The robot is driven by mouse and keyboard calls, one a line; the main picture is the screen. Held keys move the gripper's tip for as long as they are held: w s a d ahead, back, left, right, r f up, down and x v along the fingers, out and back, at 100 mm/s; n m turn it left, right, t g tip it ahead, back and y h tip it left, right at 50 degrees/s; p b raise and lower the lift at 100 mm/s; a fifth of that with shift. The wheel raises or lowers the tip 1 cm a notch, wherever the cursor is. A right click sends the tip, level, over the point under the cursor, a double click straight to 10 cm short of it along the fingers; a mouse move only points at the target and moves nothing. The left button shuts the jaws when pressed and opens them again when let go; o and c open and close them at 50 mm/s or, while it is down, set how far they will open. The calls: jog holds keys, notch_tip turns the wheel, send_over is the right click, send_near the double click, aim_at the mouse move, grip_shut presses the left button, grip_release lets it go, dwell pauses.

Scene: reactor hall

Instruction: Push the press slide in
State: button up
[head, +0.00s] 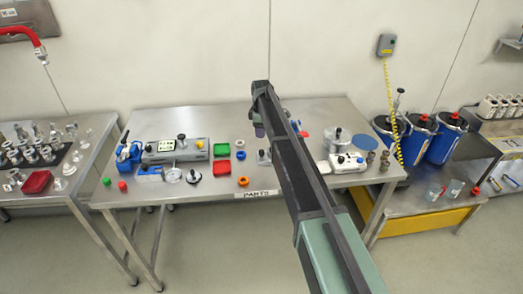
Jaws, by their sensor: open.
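A long grey machine (175,151) with a black knob on top and a light panel stands on the left half of the middle table. A blue device (129,155) stands at its left end, and a smaller blue and grey piece (150,173) sits in front of it. Which part is the press slide is too small to tell. My gripper (259,131) hangs from the end of my arm over the middle of the table, to the right of the machine and apart from it. Its fingers are small and partly hidden by my arm; it is open.
An orange ring (243,181) lies near the front edge. A white device (347,162) stands right of my arm. Green (106,181) and red (122,186) knobs are at front left.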

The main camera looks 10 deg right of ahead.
aim_at(261, 151)
notch_tip(261, 151, down, 11)
jog(key=b, duration=1.1)
jog(key=shift+f, duration=0.1)
jog(key=shift+r, duration=0.2)
grip_shut()
